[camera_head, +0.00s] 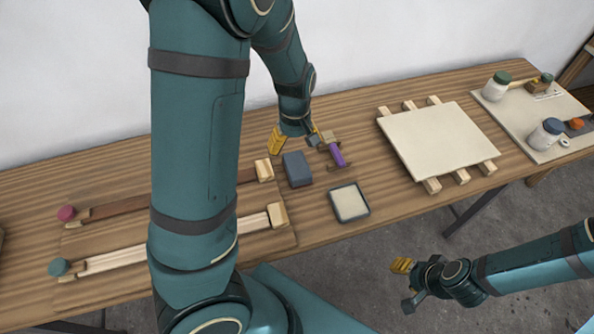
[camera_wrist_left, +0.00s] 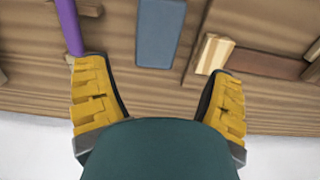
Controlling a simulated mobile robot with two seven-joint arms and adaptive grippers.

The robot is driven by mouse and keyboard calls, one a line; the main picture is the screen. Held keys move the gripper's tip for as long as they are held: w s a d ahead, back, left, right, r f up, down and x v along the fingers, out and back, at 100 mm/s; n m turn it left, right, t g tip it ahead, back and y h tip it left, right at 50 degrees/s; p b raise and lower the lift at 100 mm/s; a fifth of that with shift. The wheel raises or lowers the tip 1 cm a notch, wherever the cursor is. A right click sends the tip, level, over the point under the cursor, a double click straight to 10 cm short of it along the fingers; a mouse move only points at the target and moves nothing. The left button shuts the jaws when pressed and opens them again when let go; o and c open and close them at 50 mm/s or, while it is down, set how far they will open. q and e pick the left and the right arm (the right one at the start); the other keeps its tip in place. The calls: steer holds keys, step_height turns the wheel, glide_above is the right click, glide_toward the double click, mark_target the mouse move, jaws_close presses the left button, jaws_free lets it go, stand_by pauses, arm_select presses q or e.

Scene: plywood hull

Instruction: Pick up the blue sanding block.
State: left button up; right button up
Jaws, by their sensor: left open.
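The blue sanding block (camera_head: 297,169) is a slate-blue rectangular block lying on the wooden bench near the middle of the head view. In the left wrist view the block (camera_wrist_left: 160,32) shows beyond the fingertips, roughly centred between them. My left gripper (camera_head: 298,143) is open just behind the block in the head view, with its yellow-padded fingers apart. In the left wrist view my left gripper (camera_wrist_left: 158,68) holds nothing and is apart from the block. My right gripper (camera_head: 404,284) is open and empty, in front of the bench at the right.
A purple-handled tool (camera_head: 337,155) lies close right of the block. A shallow tray (camera_head: 367,211) is in front. Wooden-jawed clamps (camera_head: 278,216) lie left. A pale panel (camera_head: 437,140) on slats and jars (camera_head: 546,133) are right. The wall (camera_head: 400,40) is behind.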

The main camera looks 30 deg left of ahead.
mark_target(297, 165)
arm_select(q)
step_height(297, 165, down, 4)
steer(key=shift+r+b, duration=0.25)
steer(key=shift+b, duration=0.15)
steer(key=f, duration=0.1)
steer(key=f+b, duration=0.1)
steer(key=f, duration=0.1)
steer(key=f+b, duration=0.1)
steer(key=f, duration=0.1)
steer(key=shift+d+f, duration=0.1)
steer(key=shift+d, duration=0.2)
steer(key=c, duration=1.1)
step_height(297, 165, up, 10)
steer(key=p, duration=0.3)
steer(key=shift+p, duration=0.3)
